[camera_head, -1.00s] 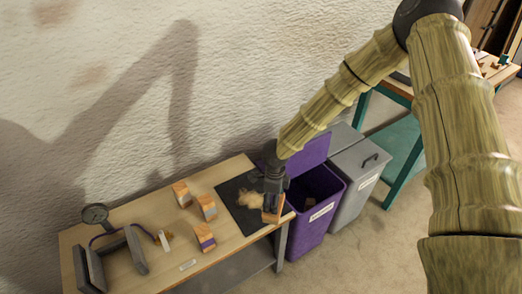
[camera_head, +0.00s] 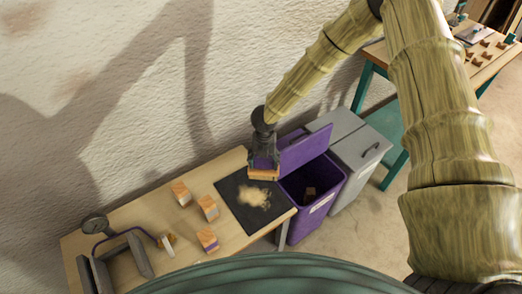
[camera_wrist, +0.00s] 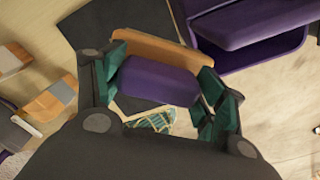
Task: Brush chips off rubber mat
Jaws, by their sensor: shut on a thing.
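The black rubber mat (camera_head: 229,190) lies on the right end of the wooden bench. A pale heap of chips (camera_head: 254,196) lies on the mat's middle. My gripper (camera_head: 264,164) is at the mat's back right edge, beyond the chips. It is shut on a wooden block with a purple face (camera_head: 263,174). The wrist view shows the purple block (camera_wrist: 158,80) between the teal fingertips, with its wooden edge along the far side. I cannot tell whether the block touches the mat. The chips are not visible in the wrist view.
An open purple bin (camera_head: 308,207) stands against the bench's right end, with a small block inside. A grey lidded bin (camera_head: 360,160) is beside it. Several wooden blocks (camera_head: 208,207), a gauge (camera_head: 95,224) and a grey clamp-like stand (camera_head: 139,256) occupy the bench's left.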

